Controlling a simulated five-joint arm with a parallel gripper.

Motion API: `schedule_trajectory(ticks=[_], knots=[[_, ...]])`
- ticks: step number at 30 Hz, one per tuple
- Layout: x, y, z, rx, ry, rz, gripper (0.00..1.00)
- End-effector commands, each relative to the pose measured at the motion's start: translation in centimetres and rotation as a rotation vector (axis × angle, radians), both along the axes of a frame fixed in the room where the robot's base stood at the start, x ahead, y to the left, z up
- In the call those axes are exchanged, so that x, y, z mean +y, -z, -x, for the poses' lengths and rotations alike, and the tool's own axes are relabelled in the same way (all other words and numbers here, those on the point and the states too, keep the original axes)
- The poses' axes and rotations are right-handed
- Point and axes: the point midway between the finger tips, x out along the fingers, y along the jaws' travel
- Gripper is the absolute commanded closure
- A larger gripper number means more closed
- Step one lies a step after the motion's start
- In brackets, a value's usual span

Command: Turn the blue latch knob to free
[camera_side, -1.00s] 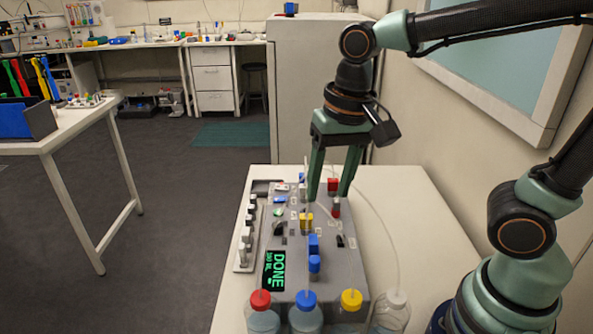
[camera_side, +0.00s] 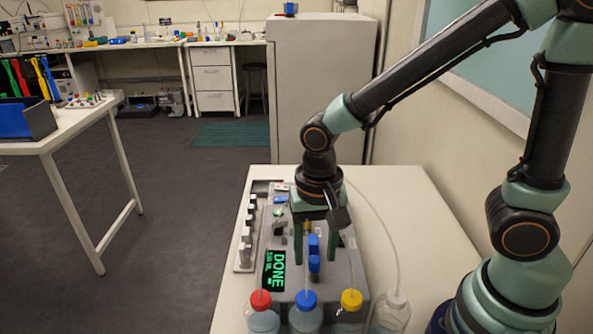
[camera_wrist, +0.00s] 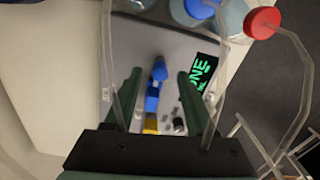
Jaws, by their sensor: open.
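On the grey device (camera_side: 345,280) stand two blue parts in a row. One is a blocky blue piece (camera_side: 313,244) and the nearer is a rounded blue knob (camera_side: 314,264). In the wrist view the rounded knob (camera_wrist: 159,68) and the blocky piece (camera_wrist: 152,97) lie between my fingers. My gripper (camera_side: 315,262) is open, pointing down, with one finger to each side of the blue parts. It also shows in the wrist view (camera_wrist: 160,78). I see no contact. Which way the knob is turned is too small to tell.
Capped bottles, red (camera_side: 262,315), blue (camera_side: 305,315), yellow (camera_side: 350,315) and white (camera_side: 390,315), stand at the device's front with thin tubes rising. A green DONE display (camera_side: 274,270) is left of the knob. The white table (camera_side: 420,220) is clear on the right.

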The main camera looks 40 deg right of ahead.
Motion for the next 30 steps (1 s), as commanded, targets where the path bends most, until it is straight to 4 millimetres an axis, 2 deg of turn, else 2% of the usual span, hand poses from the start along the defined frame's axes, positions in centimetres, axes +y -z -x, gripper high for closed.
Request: schedule_trajectory(ticks=[5, 14, 15, 17, 18, 19, 30], knots=[[0.00, 1.29, 0.01, 0.000, 0.000, 0.000, 0.44], [0.00, 1.47, -0.02, -0.001, 0.000, 0.000, 0.44], [0.00, 1.47, -0.02, -0.001, 0.000, 0.000, 0.52], [0.00, 1.46, -0.02, -0.001, 0.000, 0.000, 0.75], [0.00, 1.46, -0.02, -0.001, 0.000, 0.000, 0.90], [0.00, 1.45, -0.02, -0.001, 0.000, 0.000, 1.00], [0.00, 1.43, -0.02, -0.001, -0.033, 0.000, 1.00]])
